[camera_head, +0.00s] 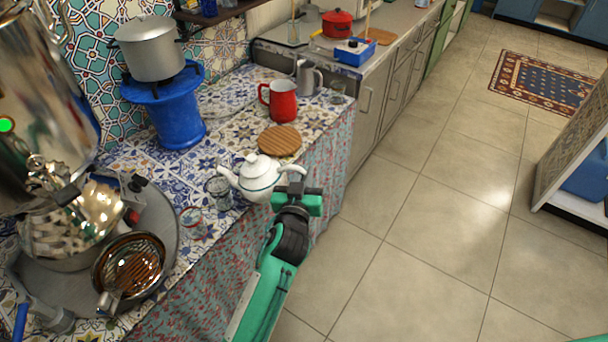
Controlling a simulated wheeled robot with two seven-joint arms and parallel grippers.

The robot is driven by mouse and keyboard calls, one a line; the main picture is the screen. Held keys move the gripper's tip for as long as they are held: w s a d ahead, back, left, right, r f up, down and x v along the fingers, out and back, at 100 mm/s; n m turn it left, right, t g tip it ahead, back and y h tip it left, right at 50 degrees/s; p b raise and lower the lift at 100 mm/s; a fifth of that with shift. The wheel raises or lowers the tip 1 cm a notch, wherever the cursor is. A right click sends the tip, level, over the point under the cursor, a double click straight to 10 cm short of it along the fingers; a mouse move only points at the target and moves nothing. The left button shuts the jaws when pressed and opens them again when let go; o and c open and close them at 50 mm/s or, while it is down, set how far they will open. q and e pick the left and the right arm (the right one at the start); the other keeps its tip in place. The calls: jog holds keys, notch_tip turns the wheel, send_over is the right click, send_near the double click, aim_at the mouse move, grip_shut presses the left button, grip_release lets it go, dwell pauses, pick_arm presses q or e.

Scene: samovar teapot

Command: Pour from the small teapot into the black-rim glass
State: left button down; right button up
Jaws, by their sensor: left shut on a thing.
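The small white teapot (259,178) is at the front edge of the tiled counter, its lid on and its spout pointing left. My left gripper (294,187) is shut on the teapot's handle, at its right side. A clear glass with a dark rim (218,194) stands on the counter just left of the teapot. The spout tip is close to the glass rim; I cannot tell whether it is right over it. No stream of liquid can be made out. My right gripper is not in view.
Another small glass (191,220) stands nearer, with a large metal samovar (70,215) at left. A round wooden coaster (280,140), a red mug (280,102) and a blue stove (172,118) with a pot (150,48) stand behind.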

pick_arm(q)
jog(key=shift+r, duration=0.45)
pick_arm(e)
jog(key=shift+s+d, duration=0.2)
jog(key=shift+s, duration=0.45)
pick_arm(q)
jog(key=shift+r+p, duration=0.15)
jog(key=shift+p, duration=0.15)
jog(key=shift+r+n, duration=0.2)
jog(key=shift+n, duration=0.1)
jog(key=shift+a+r+p, duration=0.1)
jog(key=shift+r+p, duration=0.2)
jog(key=shift+p, duration=0.1)
jog(key=shift+r+n, duration=0.15)
jog(key=shift+n, duration=0.15)
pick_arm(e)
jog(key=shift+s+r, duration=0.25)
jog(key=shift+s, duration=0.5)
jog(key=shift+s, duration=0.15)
